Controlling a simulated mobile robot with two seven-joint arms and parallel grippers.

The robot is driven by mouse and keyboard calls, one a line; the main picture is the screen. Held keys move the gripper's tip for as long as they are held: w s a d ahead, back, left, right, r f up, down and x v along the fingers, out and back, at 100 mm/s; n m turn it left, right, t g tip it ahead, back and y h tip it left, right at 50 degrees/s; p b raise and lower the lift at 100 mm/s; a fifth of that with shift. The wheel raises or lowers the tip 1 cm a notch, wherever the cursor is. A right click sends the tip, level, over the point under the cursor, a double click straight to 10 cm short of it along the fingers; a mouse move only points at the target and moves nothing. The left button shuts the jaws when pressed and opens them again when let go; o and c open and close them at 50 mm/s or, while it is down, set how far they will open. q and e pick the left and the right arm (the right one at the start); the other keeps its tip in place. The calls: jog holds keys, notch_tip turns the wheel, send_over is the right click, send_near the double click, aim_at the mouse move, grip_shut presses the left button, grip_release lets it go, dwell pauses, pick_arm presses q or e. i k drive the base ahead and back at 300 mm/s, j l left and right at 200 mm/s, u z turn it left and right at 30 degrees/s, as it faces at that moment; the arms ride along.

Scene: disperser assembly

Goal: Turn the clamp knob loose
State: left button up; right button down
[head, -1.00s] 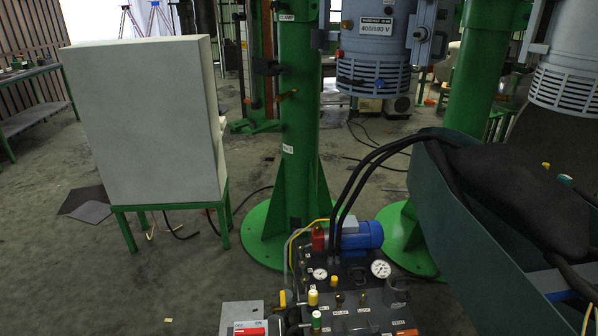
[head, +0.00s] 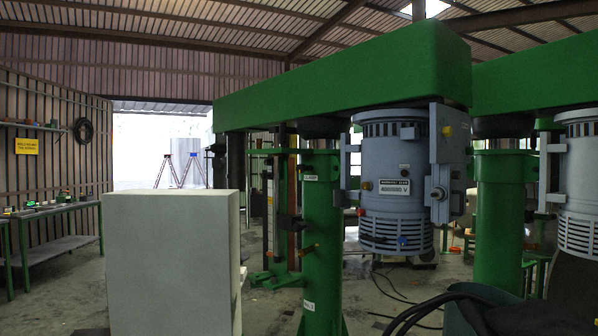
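The disperser's green column (head: 322,230) stands right of centre under a long green overhead beam (head: 340,85). A small white label (head: 310,178), too small to read surely, sits near its top. A black block (head: 288,226) sticks out from the column's left side. I cannot tell which of these parts, if any, is the clamp knob. A grey motor (head: 392,185) hangs under the beam right of the column. Neither of my grippers is in view.
A pale cabinet (head: 172,262) stands at the front left and hides part of the floor. A second green column (head: 499,220) and motor (head: 580,185) stand at the right. Black hoses (head: 440,302) arch at the bottom right. A workbench (head: 60,228) runs along the left wall.

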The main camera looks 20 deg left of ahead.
aim_at(301, 168)
jog(key=j, duration=0.5)
jog(key=k+j, duration=0.15)
jog(key=j, duration=0.8)
jog(key=j+z, duration=0.2)
jog(key=j, duration=0.9)
jog(key=i+j, duration=0.15)
jog(key=j, duration=0.2)
jog(key=i+j+z, duration=0.1)
jog(key=j, duration=0.25)
jog(key=i+j, duration=0.2)
jog(key=j, duration=0.2)
jog(key=i+j, duration=0.2)
jog(key=j, duration=0.15)
jog(key=i+j+z, duration=0.15)
jog(key=j, duration=0.15)
jog(key=i+j, duration=0.2)
jog(key=j, duration=0.15)
jog(key=i+j+z, duration=0.15)
jog(key=i+j, duration=0.15)
jog(key=i, duration=0.3)
jog(key=i+j+z, duration=0.1)
jog(key=i+j, duration=0.3)
jog(key=i, duration=0.15)
